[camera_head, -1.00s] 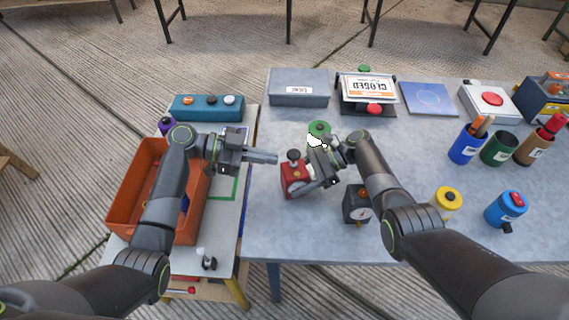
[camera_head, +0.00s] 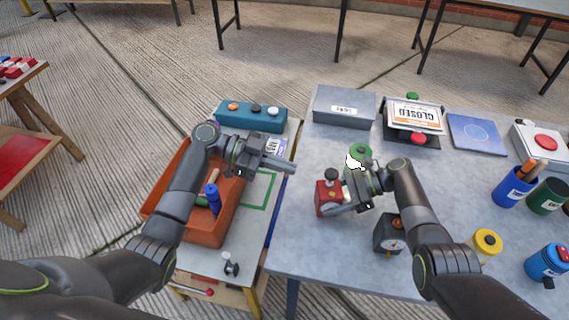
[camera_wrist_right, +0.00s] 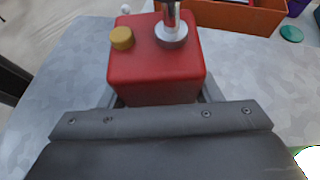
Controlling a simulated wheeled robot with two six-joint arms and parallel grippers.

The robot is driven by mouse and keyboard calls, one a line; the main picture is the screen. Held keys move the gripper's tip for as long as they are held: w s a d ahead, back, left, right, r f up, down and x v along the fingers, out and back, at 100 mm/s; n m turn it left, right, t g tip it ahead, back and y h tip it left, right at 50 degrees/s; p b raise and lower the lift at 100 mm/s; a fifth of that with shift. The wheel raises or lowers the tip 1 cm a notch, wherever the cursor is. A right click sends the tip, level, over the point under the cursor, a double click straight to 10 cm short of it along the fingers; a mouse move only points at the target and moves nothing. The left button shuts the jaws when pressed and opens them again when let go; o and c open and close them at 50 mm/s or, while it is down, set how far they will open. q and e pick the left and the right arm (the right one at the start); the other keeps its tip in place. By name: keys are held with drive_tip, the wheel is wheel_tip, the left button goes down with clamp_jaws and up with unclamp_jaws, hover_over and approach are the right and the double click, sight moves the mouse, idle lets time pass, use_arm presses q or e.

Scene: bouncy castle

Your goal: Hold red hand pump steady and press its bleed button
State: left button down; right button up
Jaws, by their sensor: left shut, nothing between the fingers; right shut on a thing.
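The red hand pump (camera_head: 327,197) stands on the grey table near its left edge, with a dark knob on top. In the right wrist view the red body (camera_wrist_right: 156,62) shows a yellow button (camera_wrist_right: 122,38) on its top beside a metal collar and rod. My right gripper (camera_head: 338,203) is shut on the pump body, one finger on each side. My left gripper (camera_head: 292,168) is shut and empty, up and left of the pump and apart from it, its fingers pointing right.
An orange bin (camera_head: 205,232) with a blue bottle stands on the lower left table. A black gauge box (camera_head: 388,234) is right of the pump. A green round thing (camera_head: 361,151) is behind my right gripper. A grey box (camera_head: 343,105) and closed sign (camera_head: 414,116) stand at the back.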

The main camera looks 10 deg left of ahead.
drive_tip(key=o, duration=0.8)
drive_tip(key=shift+f, duration=0.1)
drive_tip(key=shift+o, duration=0.2)
drive_tip(key=shift+d, duration=0.1)
